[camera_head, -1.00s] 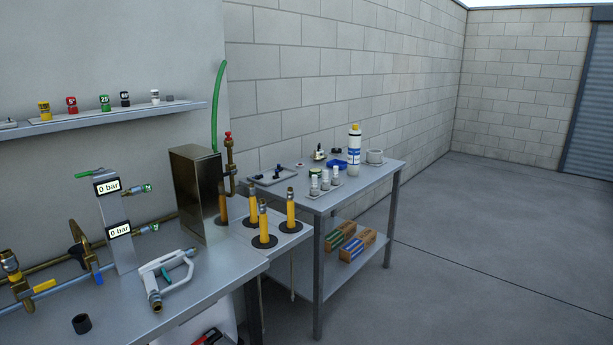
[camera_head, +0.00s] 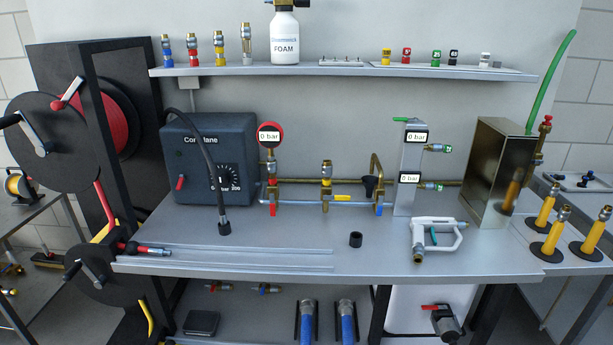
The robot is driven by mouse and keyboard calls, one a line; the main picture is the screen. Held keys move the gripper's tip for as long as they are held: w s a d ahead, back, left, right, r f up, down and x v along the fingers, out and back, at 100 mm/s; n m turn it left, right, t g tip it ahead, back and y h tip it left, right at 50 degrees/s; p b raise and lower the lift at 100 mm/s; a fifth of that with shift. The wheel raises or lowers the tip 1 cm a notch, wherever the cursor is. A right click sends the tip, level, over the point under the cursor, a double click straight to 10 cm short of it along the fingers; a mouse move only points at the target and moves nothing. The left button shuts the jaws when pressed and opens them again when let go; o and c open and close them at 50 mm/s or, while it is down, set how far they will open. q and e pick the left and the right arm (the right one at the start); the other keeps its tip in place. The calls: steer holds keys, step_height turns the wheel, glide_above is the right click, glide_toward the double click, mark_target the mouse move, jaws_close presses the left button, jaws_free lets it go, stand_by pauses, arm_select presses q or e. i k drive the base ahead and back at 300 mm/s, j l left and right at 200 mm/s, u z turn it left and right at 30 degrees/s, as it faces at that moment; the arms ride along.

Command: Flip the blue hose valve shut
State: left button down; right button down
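A valve with a small blue handle (camera_head: 379,209) sits at the right end of the pipe run on the bench, below a brass bend. Its handle appears to point down, across the pipe. On the same run, a valve with a red handle (camera_head: 272,209) also points down, and a yellow handle (camera_head: 342,197) lies along the pipe. Two blue hoses (camera_head: 347,328) stand on the lower shelf; whether they connect to the blue-handled valve cannot be seen. Neither of my grippers is in view.
The bench (camera_head: 290,240) holds a dark compressor box (camera_head: 210,160), a black cup (camera_head: 356,240), a white spray handle (camera_head: 436,236) and a metal box (camera_head: 492,170). Hose reels (camera_head: 60,140) stand at left. The bench front is mostly clear.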

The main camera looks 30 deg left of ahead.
mark_target(381, 206)
steer(key=u, duration=0.45)
steer(key=i+l+u, duration=0.15)
steer(key=l, duration=0.2)
steer(key=l+u, duration=0.1)
steer(key=l, duration=0.25)
steer(key=i+l+u, duration=0.15)
steer(key=l, duration=0.25)
